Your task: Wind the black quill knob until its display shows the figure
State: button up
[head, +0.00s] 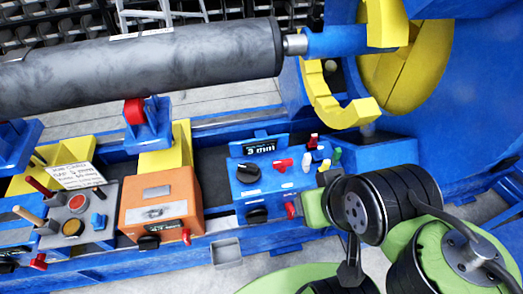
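A blue control box (290,180) stands on the bed at the middle. Its small display (260,147) seems to read "3 mm", though the digit is small. One black knob (247,172) sits on the top face below the display, and another black knob (257,215) is on the front face. I cannot tell from labels which is the quill knob. My gripper (323,192) is at the right end of this box, apart from both black knobs. My green and black arm hides most of it, so its fingers cannot be made out.
Red, white, green and yellow levers (312,141) stand on the box near my gripper. A large grey cylinder (150,65) lies above. A yellow hooked jaw (335,105) hangs behind.

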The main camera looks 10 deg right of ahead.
aim_at(248, 173)
jog(key=i+l+u, duration=0.1)
jog(key=u, duration=0.35)
jog(key=l+u, duration=0.1)
jog(key=u, duration=0.3)
jog(key=i+l+u, duration=0.1)
jog(key=u, duration=0.35)
jog(key=l+u, duration=0.2)
jog(key=u, duration=0.25)
